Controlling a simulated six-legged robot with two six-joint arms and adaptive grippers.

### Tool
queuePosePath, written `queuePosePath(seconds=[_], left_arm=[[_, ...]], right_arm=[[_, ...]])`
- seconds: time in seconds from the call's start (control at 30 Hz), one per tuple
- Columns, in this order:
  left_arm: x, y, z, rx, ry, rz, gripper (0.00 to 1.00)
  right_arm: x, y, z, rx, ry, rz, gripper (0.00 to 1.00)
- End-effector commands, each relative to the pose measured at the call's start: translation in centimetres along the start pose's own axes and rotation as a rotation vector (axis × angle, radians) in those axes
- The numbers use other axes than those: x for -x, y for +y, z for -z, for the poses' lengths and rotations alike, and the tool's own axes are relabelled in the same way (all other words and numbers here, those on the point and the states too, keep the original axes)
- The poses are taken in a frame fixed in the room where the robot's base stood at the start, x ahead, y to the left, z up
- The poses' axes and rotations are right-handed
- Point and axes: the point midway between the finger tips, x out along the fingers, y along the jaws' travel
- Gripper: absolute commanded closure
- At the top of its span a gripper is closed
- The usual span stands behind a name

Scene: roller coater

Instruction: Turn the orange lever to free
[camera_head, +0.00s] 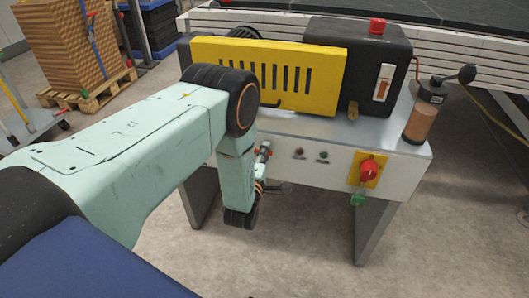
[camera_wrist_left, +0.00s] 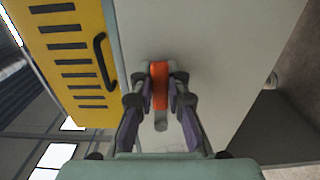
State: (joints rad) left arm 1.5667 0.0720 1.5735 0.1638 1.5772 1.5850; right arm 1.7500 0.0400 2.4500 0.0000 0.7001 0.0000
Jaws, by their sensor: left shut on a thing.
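The orange lever (camera_wrist_left: 160,88) shows in the left wrist view, standing out against the pale front panel of the machine. My left gripper (camera_wrist_left: 160,72) is shut on it, with one dark finger on each side. A grey rounded end shows below the orange part, between the fingers. In the head view my left arm reaches down in front of the machine's front panel (camera_head: 323,174), left of the two small indicator buttons. The arm hides most of the grip there, and I cannot make out the lever's angle clearly. My right gripper is not in view.
A yellow slotted guard (camera_head: 270,72) and a black housing (camera_head: 345,60) sit on the machine. A red rotary switch (camera_head: 369,170) is on the right of the panel. A brown-filled cylinder with a crank (camera_head: 425,115) stands at the right corner. Floor in front is clear.

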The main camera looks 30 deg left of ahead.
Motion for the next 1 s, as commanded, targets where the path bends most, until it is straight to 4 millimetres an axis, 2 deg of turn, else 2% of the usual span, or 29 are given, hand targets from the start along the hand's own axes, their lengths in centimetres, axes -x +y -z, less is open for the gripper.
queuePosePath(seconds=[0.3, 0.33, 0.6, 0.87, 1.0], left_arm=[[0.1, -0.12, -0.06, 0.005, -0.002, 0.003, 1.0], [0.1, -0.12, -0.06, 0.005, -0.002, 0.003, 0.85], [0.04, -0.04, -0.03, 0.003, -0.001, 0.001, 0.62], [0.01, 0.0, -0.01, 0.003, 0.0, 0.0, 0.61], [0.68, -0.06, -0.01, 0.002, 0.0, 0.002, 0.61]], right_arm=[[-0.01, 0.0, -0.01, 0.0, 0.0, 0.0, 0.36], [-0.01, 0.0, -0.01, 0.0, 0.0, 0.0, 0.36], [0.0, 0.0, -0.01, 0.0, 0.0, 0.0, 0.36], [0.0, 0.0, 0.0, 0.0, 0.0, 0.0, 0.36], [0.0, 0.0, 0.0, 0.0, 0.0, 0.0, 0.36]])
